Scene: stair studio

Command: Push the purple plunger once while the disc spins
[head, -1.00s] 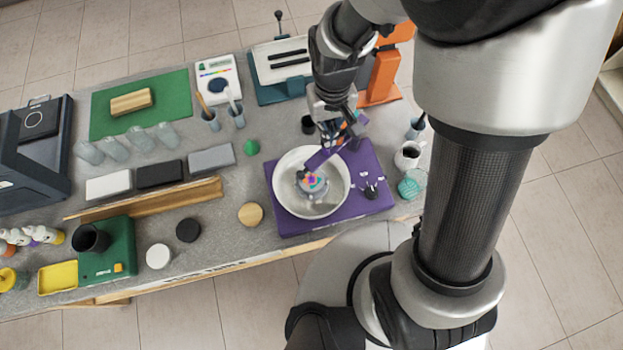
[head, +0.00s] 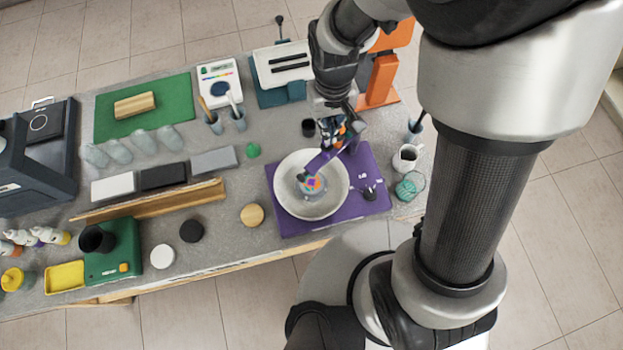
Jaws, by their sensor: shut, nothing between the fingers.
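The purple spin machine (head: 372,163) stands near the right end of the bench. Its wide white bowl (head: 284,186) holds a small disc (head: 313,186) patterned in orange, purple and teal. A purple bar (head: 322,160) reaches over the bowl's back rim toward the disc, with a small dark tip near the disc. I cannot make out the plunger as a separate part. My gripper (head: 338,133) is shut and empty, pointing down just behind the bowl at the bar's upper end. Whether it touches the bar I cannot tell. A black knob (head: 370,192) sits on the machine's right side.
A white mug (head: 406,158) and a teal ball (head: 407,188) stand right of the machine. A black cup (head: 308,127) and a small green piece (head: 253,150) are behind left. An orange stand (head: 380,80) rises behind my gripper. Bench room is clear around the wooden disc (head: 252,215).

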